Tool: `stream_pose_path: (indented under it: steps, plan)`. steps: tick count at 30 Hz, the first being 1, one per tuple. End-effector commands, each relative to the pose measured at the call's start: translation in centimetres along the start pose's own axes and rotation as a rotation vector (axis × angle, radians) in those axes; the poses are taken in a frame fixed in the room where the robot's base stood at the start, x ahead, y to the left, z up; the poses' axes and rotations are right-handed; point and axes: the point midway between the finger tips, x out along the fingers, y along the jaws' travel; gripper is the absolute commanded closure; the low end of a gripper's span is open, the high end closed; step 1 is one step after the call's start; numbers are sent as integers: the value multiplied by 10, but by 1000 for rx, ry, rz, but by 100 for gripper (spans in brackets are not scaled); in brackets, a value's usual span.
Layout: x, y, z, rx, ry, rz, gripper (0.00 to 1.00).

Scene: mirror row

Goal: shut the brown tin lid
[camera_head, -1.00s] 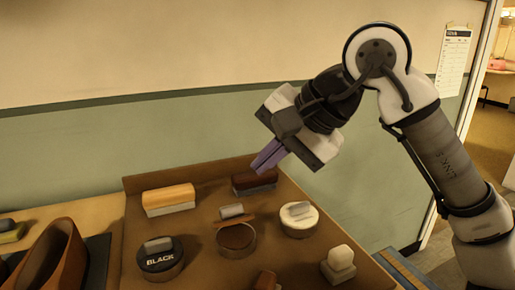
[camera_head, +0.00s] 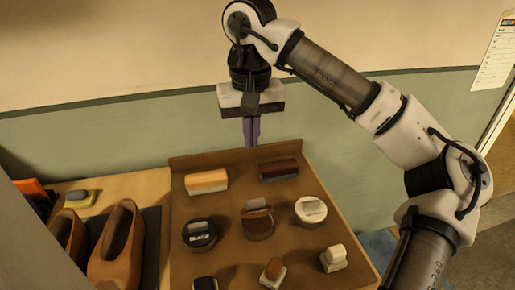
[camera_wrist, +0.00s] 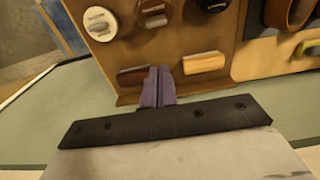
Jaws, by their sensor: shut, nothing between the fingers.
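The brown tin (camera_head: 258,231) stands in the middle of the brown board, between a black tin and a white tin. Its lid (camera_head: 257,208) looks raised and tilted at the back of the tin, with a grey block-shaped handle on it. The tin also shows at the top of the wrist view (camera_wrist: 153,14). My gripper (camera_head: 251,142) points down with its purple fingers shut and empty. It hangs above the back edge of the board, behind the tin and apart from it. The fingers also show in the wrist view (camera_wrist: 160,75).
The black tin (camera_head: 199,236) is left and the white tin (camera_head: 311,211) right. A yellow-orange brush (camera_head: 206,182) and a dark red brush (camera_head: 279,170) lie at the back. Several small blocks stand in front. Brown shoes (camera_head: 117,245) stand left. The wall is close behind.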

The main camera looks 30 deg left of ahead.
Motion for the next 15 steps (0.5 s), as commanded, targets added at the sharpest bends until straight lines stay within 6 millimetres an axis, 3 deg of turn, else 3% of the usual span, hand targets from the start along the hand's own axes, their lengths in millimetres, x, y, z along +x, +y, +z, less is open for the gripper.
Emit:
stream_pose_path:
  steps: [13,15]
  plan:
    - [90,0,1,2,-3,-5,100]
    - [98,0,9,1,-1,-4,100]
